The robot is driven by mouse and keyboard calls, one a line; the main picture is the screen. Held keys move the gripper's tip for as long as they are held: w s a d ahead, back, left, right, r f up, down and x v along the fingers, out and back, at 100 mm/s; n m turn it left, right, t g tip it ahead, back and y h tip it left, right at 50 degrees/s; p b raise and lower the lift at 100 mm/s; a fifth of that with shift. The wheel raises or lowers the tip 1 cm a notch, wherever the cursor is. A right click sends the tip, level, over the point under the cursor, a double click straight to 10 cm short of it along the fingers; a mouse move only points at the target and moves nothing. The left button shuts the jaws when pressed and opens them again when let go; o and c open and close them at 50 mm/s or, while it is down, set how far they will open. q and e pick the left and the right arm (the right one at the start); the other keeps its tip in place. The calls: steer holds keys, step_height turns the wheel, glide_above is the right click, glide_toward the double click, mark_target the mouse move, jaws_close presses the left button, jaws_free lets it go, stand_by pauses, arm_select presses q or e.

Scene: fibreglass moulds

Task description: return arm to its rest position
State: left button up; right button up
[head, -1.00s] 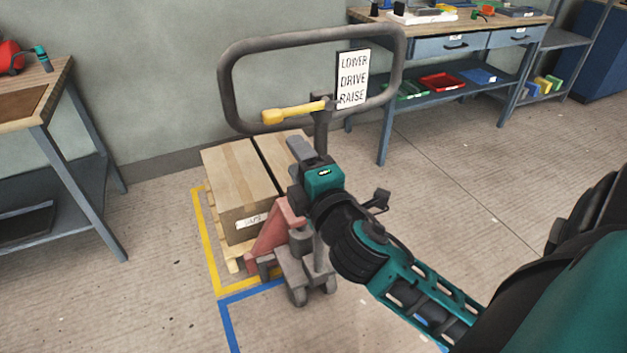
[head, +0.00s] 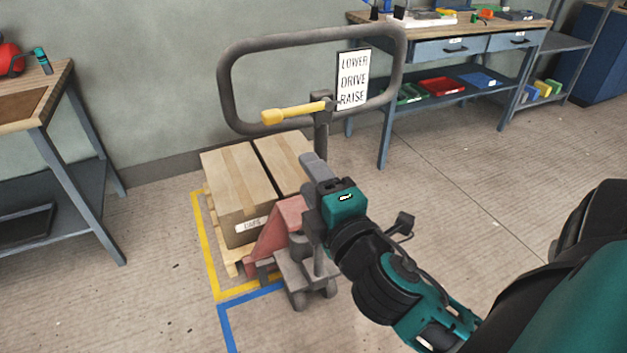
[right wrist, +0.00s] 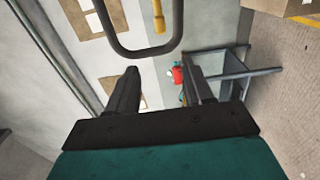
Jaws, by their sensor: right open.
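My right arm comes in from the lower right of the head view. Its gripper (head: 316,168) is in front of the pallet jack's post, below the handle loop, and looks apart from the handle. In the right wrist view its two fingers (right wrist: 160,92) are spread with nothing between them. The grey handle loop (head: 226,85) with its yellow lever (head: 290,112) stands above and behind the gripper. The loop and lever also show at the top of the right wrist view (right wrist: 158,22). My left gripper is not in view.
Cardboard boxes (head: 235,190) sit on a wooden pallet (head: 228,258) over the red pallet jack (head: 278,232). A sign reading LOWER, DRIVE, RAISE (head: 353,80) is by the handle. Workbenches stand left (head: 60,80) and back right (head: 440,30). Floor at right is clear.

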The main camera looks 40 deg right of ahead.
stand_by(0.3)
stand_by(0.4)
steer(key=s+a+f+m+g+y, duration=0.2)
steer(key=f+m, duration=0.2)
steer(key=f, duration=0.4)
steer(key=s+a+f+m+g+y+p, duration=0.1)
steer(key=s+a+f+m+g+y, duration=0.1)
steer(key=f, duration=0.7)
steer(key=s+a+f+m+g+y, duration=0.2)
steer(key=a+f+m, duration=0.2)
steer(key=f+m, duration=0.2)
step_height(320, 180, down, 3)
steer(key=shift+s+a+r+m+g+p, duration=0.15)
steer(key=shift+s+r+m+g+p, duration=0.05)
steer(key=shift+s+m+g+p, duration=0.2)
